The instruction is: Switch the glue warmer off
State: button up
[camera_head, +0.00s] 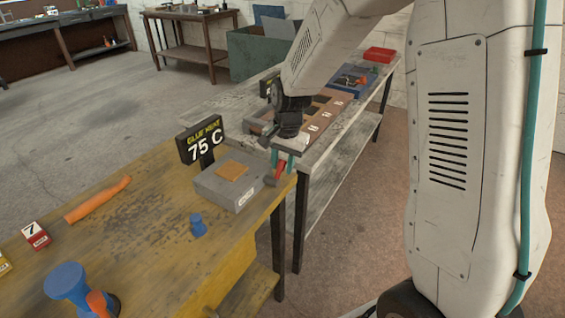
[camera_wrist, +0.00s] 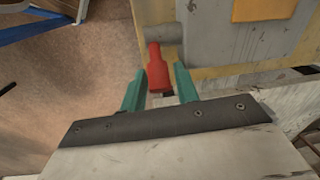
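The glue warmer (camera_head: 229,187) is a grey box with an orange pad on top, at the right end of the yellow wooden bench. Its sign (camera_head: 203,140) reads 75 C. A red lever handle (camera_head: 280,172) sticks up, tilted, at its right side; it also shows in the wrist view (camera_wrist: 156,70), joined to a grey pivot. My gripper (camera_head: 282,160) points down at the handle. In the wrist view its teal fingers (camera_wrist: 158,78) stand either side of the red handle, with narrow gaps, so it looks open. Contact with the handle is not visible.
A blue knob-shaped piece (camera_head: 198,226), an orange tube (camera_head: 98,199) and a red-and-white block (camera_head: 36,235) sit on the yellow bench (camera_head: 150,235). A grey bench (camera_head: 340,125) with a slotted wooden tray stands behind my gripper. Bare floor lies to the right.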

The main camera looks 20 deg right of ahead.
aim_at(273, 182)
grip_shut()
jog(key=shift+s+a+r+t+h, duration=0.15)
jog(key=shift+a+r+t+h, duration=0.1)
jog(key=shift+t+h, duration=0.15)
jog(key=shift+s+a+r+t+h, duration=0.1)
jog(key=shift+s+a+t+h, duration=0.15)
jog(key=shift+h, duration=0.25)
jog(key=shift+s+a+r+t+h, duration=0.2)
jog(key=shift+a+t+h, duration=0.1)
jog(key=shift+t+h, duration=0.25)
jog(key=shift+s+a+r+t+h, duration=0.15)
jog(key=shift+a+t+h, duration=0.2)
jog(key=shift+h, duration=0.3)
jog(key=t+h, duration=0.1)
jog(key=s+a+t+h, duration=0.1)
jog(key=h, duration=0.1)
jog(key=shift+s+a+n+t, duration=0.15)
jog(key=shift+a+n+t, duration=0.15)
jog(key=shift+t, duration=0.05)
jog(key=shift+s+a+f+t+h, duration=0.25)
jog(key=shift+t+h, duration=0.25)
jog(key=shift+h, duration=0.25)
jog(key=shift+s+a+f+t+h, duration=0.1)
jog(key=shift+s+a+t+h, duration=0.15)
jog(key=shift+t+h, duration=0.35)
jog(key=shift+s+a+f+t+h, duration=0.15)
jog(key=shift+a+t+h, duration=0.25)
jog(key=shift+h, duration=0.45)
